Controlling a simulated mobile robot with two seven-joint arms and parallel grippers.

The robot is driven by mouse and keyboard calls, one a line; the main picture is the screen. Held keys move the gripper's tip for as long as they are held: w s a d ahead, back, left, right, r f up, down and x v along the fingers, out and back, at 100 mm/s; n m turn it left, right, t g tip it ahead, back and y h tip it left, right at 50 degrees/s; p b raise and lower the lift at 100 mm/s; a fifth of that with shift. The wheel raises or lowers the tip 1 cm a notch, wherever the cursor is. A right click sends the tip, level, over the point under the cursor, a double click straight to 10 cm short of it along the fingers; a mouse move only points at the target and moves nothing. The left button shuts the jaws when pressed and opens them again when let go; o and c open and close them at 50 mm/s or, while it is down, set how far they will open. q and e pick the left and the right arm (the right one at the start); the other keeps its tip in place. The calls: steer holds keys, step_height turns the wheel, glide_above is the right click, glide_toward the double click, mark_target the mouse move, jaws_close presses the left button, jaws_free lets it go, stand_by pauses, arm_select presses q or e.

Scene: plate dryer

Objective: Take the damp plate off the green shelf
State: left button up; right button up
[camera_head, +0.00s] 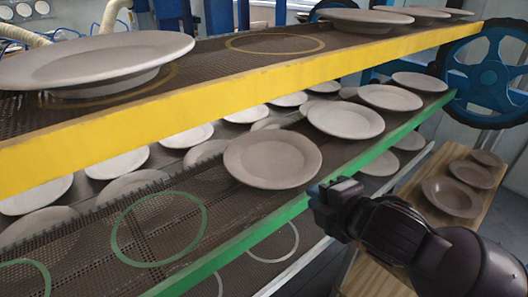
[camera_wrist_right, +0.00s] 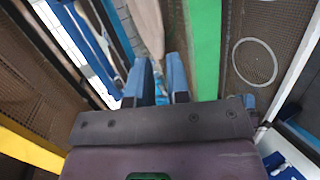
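Contact with the rim is not clear. My left gripper is not in view.
A yellow-edged shelf (camera_head: 200,102) above carries a large plate (camera_head: 95,60) at left. More plates (camera_head: 346,119) stand further along the green shelf. A wooden board (camera_head: 412,192) at right holds several brownish plates (camera_head: 451,196). A blue wheel (camera_head: 490,75) is behind.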

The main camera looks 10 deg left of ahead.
mark_target(297, 184)
steer(key=x, duration=0.5)
steer(key=shift+w+a+f, duration=0.1)
steer(key=shift+w, duration=0.05)
steer(key=shift+d+p+x, duration=0.15)
steer(key=shift+p+x, duration=0.1)
steer(key=shift+x, duration=1.1)
steer(key=shift+d+p+x, duration=0.1)
steer(key=shift+p+x, duration=0.1)
steer(key=shift+x, duration=1.2)
jaws_close()
steer(key=shift+w, duration=0.1)
